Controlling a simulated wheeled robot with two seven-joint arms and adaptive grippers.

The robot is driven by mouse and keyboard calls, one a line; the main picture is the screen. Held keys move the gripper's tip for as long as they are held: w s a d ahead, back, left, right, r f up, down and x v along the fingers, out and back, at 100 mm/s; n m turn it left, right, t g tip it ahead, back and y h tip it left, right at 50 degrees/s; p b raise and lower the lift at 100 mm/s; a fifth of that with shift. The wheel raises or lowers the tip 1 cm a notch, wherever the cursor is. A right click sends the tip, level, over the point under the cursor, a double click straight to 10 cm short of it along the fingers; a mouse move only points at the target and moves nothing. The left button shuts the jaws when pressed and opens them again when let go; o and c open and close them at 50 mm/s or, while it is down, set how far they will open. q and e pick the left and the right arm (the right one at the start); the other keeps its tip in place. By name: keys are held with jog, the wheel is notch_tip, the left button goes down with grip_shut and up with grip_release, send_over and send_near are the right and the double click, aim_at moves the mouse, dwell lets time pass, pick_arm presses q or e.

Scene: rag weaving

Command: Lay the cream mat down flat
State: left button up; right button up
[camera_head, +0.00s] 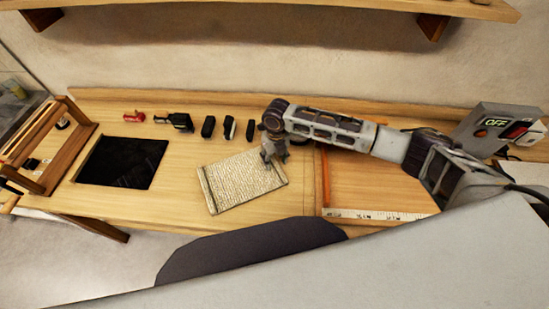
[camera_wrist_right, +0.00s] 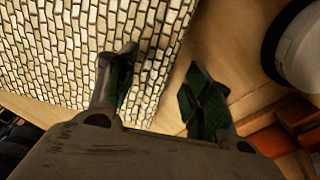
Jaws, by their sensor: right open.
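The cream mat (camera_head: 240,183), with a brick-like woven texture, lies on the wooden table, turned slightly, and looks flat. A narrow band runs along its left edge. In the right wrist view the mat (camera_wrist_right: 75,45) fills the upper left. My right gripper (camera_head: 268,158) is at the mat's upper right edge. It is open, and its fingers (camera_wrist_right: 162,85) are apart, one over the mat and the other past its edge above bare wood. Nothing shows held between them. Whether the fingertips touch the mat cannot be told. My left gripper is not in view.
A black mat (camera_head: 122,162) lies left, beside a wooden frame (camera_head: 62,150). Several small black items and a red one (camera_head: 134,117) line the back. A ruler (camera_head: 375,215) lies right, and a grey box reading OFF (camera_head: 497,125) stands far right. Table between the mats is clear.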

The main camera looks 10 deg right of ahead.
notch_tip(320, 180, up, 12)
jog(key=shift+d, duration=0.2)
dwell(0.6)
dwell(0.9)
